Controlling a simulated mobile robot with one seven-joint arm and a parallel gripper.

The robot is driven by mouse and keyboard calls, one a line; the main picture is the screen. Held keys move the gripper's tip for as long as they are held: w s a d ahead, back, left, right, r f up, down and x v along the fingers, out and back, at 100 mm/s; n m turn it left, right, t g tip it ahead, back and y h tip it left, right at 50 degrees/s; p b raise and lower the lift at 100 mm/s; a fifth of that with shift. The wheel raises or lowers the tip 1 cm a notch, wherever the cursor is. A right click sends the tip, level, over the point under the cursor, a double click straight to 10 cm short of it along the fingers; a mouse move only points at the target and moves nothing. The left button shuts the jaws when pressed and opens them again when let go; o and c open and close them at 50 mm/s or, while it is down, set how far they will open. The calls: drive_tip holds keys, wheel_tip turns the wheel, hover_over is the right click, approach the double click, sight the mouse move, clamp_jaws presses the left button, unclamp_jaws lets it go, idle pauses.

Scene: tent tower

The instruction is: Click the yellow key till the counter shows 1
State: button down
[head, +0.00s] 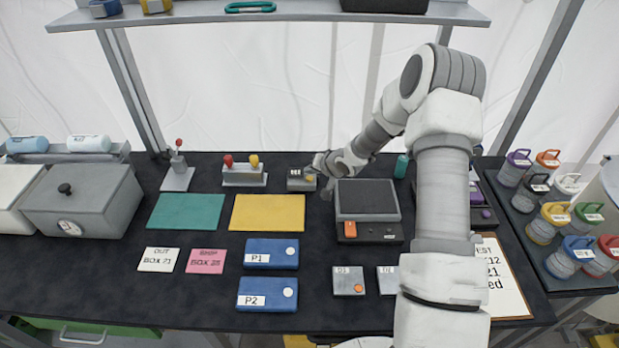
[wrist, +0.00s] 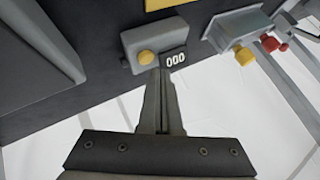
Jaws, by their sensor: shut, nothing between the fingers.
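The counter (head: 296,182) is a small grey box at the back of the dark table, right of the red and yellow knobs. In the wrist view the counter box (wrist: 130,40) has a round yellow key (wrist: 146,57) and a display (wrist: 175,59) that reads 000. My gripper is shut and empty. In the wrist view its fingertips (wrist: 160,72) are close to the key; I cannot tell whether they touch it.
A grey device with a dark screen (head: 367,197) stands just right of my gripper. A unit with red and yellow knobs (head: 244,177) stands left of the counter. Yellow (head: 267,212) and teal (head: 186,211) mats lie in front.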

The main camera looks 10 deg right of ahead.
drive_tip(key=shift+f, duration=0.1)
drive_tip(key=shift+f, duration=0.35)
drive_tip(key=shift+f+b, duration=0.5)
drive_tip(key=shift+b, duration=0.05)
idle(0.9)
drive_tip(key=shift+r, duration=0.15)
drive_tip(key=shift+r+p, duration=0.8)
drive_tip(key=shift+p, duration=0.05)
wheel_tip(320, 180, up, 5)
drive_tip(key=p, duration=0.4)
idle(0.6)
